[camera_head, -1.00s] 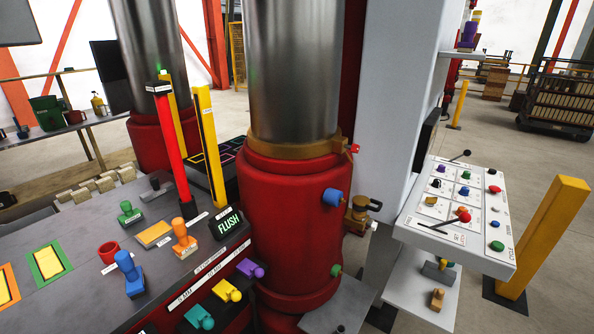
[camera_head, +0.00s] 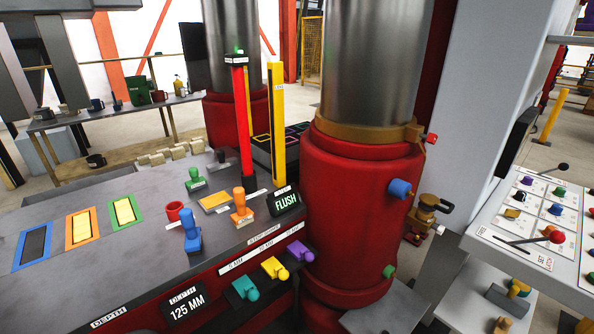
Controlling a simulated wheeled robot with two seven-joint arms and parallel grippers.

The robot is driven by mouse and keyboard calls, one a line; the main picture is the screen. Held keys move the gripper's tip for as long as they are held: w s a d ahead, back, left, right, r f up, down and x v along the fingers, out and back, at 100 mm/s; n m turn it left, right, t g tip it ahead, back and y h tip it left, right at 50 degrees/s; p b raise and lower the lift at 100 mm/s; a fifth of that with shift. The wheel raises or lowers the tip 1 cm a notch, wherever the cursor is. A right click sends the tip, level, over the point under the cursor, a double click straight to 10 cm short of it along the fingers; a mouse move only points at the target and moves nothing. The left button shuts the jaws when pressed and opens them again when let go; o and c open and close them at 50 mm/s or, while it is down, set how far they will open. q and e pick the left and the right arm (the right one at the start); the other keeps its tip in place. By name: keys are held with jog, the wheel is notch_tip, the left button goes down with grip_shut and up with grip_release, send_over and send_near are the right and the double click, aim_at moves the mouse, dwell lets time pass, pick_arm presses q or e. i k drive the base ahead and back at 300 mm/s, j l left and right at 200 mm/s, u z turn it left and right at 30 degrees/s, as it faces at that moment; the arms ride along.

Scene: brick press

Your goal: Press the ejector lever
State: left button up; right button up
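No label readable here says which lever is the ejector lever. The control panel (camera_head: 553,278) at the right edge has a lever with a red ball knob (camera_head: 557,237) and one with a black ball knob (camera_head: 562,167). On the press table's front edge sit a green handle (camera_head: 245,289), a yellow handle (camera_head: 275,268) and a purple handle (camera_head: 301,251). Stamp-shaped handles in blue (camera_head: 191,236), orange (camera_head: 241,208) and green (camera_head: 195,181) stand on the table top. Neither of my grippers is in view.
The large red press column (camera_head: 360,215) stands between the table (camera_head: 130,270) and the control panel. A red post (camera_head: 241,115) and a yellow post (camera_head: 277,120) rise from the table. Displays read FLUSH (camera_head: 286,202) and 125 MM (camera_head: 187,306). A side bench (camera_head: 60,120) stands behind.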

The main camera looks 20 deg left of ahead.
aim_at(562, 166)
jog(key=u, duration=2.2)
jog(key=z, duration=3.4)
jog(key=i+l+z, duration=0.25)
jog(key=z, duration=0.15)
jog(key=i+l+z, duration=0.15)
jog(key=i+z, duration=0.7)
jog(key=i+l, duration=0.15)
jog(key=i, duration=0.35)
jog(key=i+l, duration=0.15)
jog(key=i, duration=0.35)
jog(key=i+l, duration=0.15)
jog(key=i, duration=0.3)
jog(key=i+u, duration=0.55)
jog(key=u, duration=0.25)
jog(key=i+l+u, duration=0.25)
jog(key=u, duration=0.15)
jog(key=i+l+u, duration=0.2)
jog(key=u, duration=0.2)
jog(key=i+l+u, duration=0.2)
jog(key=l+u, duration=0.2)
